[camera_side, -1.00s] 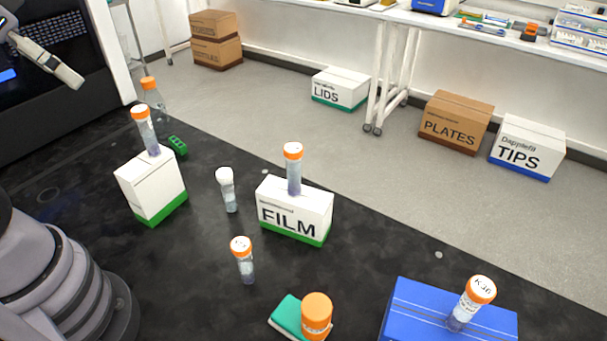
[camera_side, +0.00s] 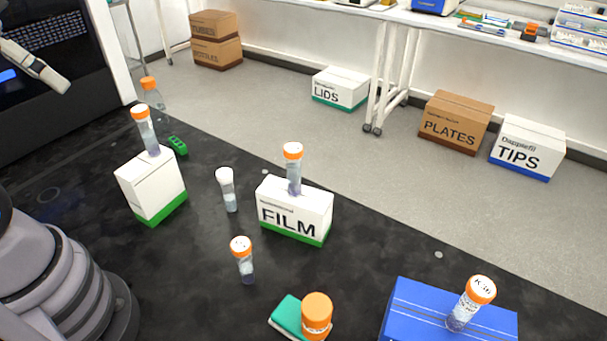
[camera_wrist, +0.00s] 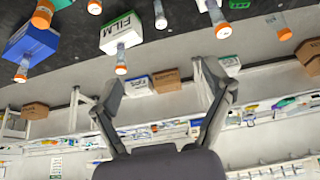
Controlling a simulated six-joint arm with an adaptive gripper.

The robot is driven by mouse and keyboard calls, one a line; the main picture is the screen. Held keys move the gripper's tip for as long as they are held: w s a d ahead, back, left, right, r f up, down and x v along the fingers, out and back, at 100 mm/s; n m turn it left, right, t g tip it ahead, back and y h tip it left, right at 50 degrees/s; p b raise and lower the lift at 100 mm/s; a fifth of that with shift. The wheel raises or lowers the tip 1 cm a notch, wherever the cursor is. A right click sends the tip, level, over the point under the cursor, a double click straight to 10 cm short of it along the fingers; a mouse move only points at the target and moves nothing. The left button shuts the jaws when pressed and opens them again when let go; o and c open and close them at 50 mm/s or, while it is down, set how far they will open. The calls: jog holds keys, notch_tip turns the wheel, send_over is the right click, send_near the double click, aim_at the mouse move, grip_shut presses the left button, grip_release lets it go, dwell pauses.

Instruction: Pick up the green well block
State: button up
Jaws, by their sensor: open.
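The green well block (camera_side: 178,145) lies on the black bench in the side view, behind and to the right of a white box with a green base. In the wrist view a green piece (camera_wrist: 239,4) at the top edge appears to be the same block, cut off by the frame. My gripper (camera_wrist: 160,78) is open in the wrist view, with nothing between its fingers. It points out past the bench and is well apart from the block. In the side view only a pale piece of it shows at the upper left edge.
Near the block stand an orange-capped bottle (camera_side: 152,98) and the white box (camera_side: 150,188) with a tube on top. A white-capped tube (camera_side: 227,190), the FILM box (camera_side: 293,212) and a blue box (camera_side: 412,305) stand farther right.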

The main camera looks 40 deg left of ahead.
jog(key=o, duration=0.3)
